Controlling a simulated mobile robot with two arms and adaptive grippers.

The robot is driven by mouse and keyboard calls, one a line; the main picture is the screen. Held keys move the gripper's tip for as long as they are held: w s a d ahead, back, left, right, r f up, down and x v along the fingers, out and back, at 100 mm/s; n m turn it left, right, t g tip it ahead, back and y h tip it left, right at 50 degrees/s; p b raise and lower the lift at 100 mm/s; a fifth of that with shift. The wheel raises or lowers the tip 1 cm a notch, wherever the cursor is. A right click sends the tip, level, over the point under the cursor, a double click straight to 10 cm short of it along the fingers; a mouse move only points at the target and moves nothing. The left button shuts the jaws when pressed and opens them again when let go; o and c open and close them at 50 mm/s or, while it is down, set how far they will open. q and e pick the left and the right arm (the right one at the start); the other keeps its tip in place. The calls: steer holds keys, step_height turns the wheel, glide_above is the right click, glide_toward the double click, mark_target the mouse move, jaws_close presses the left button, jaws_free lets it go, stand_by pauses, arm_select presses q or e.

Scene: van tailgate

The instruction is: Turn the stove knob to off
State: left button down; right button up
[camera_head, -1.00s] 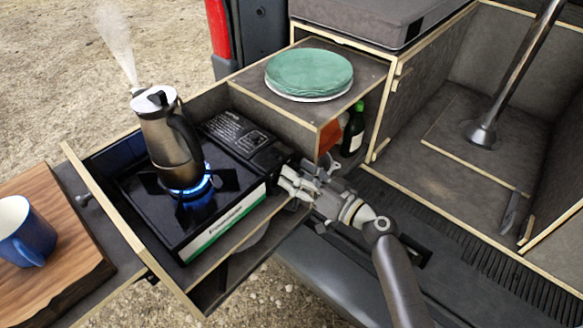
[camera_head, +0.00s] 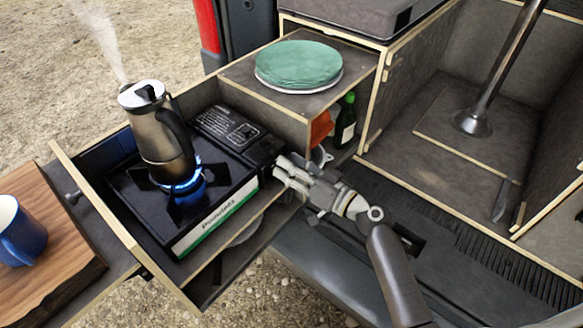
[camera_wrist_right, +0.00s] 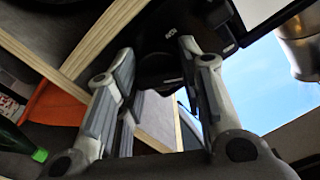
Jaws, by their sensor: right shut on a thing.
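The camping stove (camera_head: 210,215) sits in the pulled-out drawer with a blue flame (camera_head: 180,180) burning under a steaming moka pot (camera_head: 160,130). My right gripper (camera_head: 280,172) is at the stove's right front corner, where the knob is hidden behind the fingers in the head view. In the right wrist view, the fingers of my right gripper (camera_wrist_right: 157,52) lie either side of the black knob (camera_wrist_right: 162,68) and are shut on it. The knob's setting cannot be read. My left gripper is not in view.
A blue mug (camera_head: 22,235) stands on a wooden board (camera_head: 60,240) at left. A green bottle (camera_head: 346,120) stands in the compartment beside my right gripper. The drawer wall (camera_head: 120,215) borders the stove.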

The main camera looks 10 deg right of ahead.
steer(key=shift+m+b, duration=0.35)
steer(key=shift+m, duration=0.85)
steer(key=m, duration=0.3)
steer(key=shift+r+m, duration=0.1)
steer(key=shift+m, duration=0.2)
steer(key=m, duration=0.6)
steer(key=shift+w+d, duration=0.1)
steer(key=o, duration=1)
